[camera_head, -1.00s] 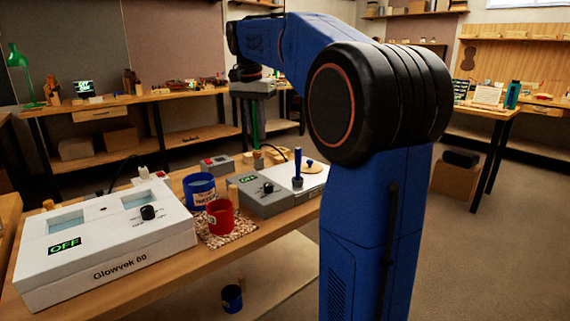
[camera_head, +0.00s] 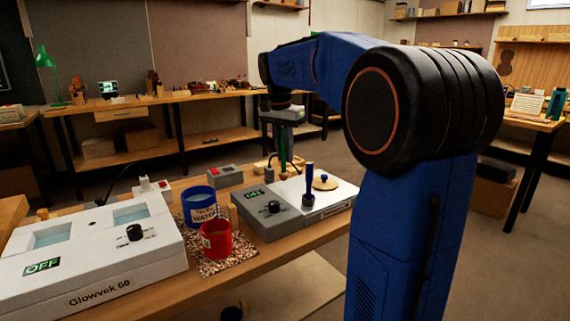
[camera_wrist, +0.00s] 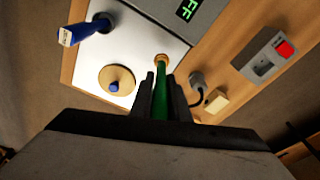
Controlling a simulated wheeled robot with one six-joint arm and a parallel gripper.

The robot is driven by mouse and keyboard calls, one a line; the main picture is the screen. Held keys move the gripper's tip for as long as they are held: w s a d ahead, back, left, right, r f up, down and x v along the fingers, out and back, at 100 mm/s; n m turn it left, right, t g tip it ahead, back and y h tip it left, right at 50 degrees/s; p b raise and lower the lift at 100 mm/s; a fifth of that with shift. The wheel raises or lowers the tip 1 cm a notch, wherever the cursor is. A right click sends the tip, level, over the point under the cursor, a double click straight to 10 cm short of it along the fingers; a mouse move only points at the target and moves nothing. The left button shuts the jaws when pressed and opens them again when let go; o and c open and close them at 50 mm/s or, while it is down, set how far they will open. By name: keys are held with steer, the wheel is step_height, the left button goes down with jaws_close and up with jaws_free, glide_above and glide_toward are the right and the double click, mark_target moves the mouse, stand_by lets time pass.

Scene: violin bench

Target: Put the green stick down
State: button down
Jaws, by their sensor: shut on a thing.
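My gripper (camera_wrist: 161,77) is shut on the green stick (camera_wrist: 160,98), which points away from the wrist between the two dark fingers. The stick's tan tip (camera_wrist: 161,60) shows in the wrist view against the edge of the pale metal plate (camera_wrist: 132,62); I cannot tell whether it touches. In the head view the green stick (camera_head: 285,143) hangs roughly upright under my gripper (camera_head: 284,122), behind the grey plate unit (camera_head: 255,222). Its lower end is hard to make out there.
A blue-handled tool (camera_head: 309,180) stands upright on the plate unit, beside a round tan disc (camera_head: 326,182). A blue cup (camera_head: 199,203) and a red cup (camera_head: 215,241) stand left of it. A white Glowvek box (camera_head: 95,262) fills the bench's left. A small red-switch box (camera_head: 225,176) lies behind.

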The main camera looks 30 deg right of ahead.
mark_target(282, 133)
steer(key=shift+f, duration=1.7)
steer(key=c, duration=1.7)
jaws_free()
steer(key=shift+f, duration=0.15)
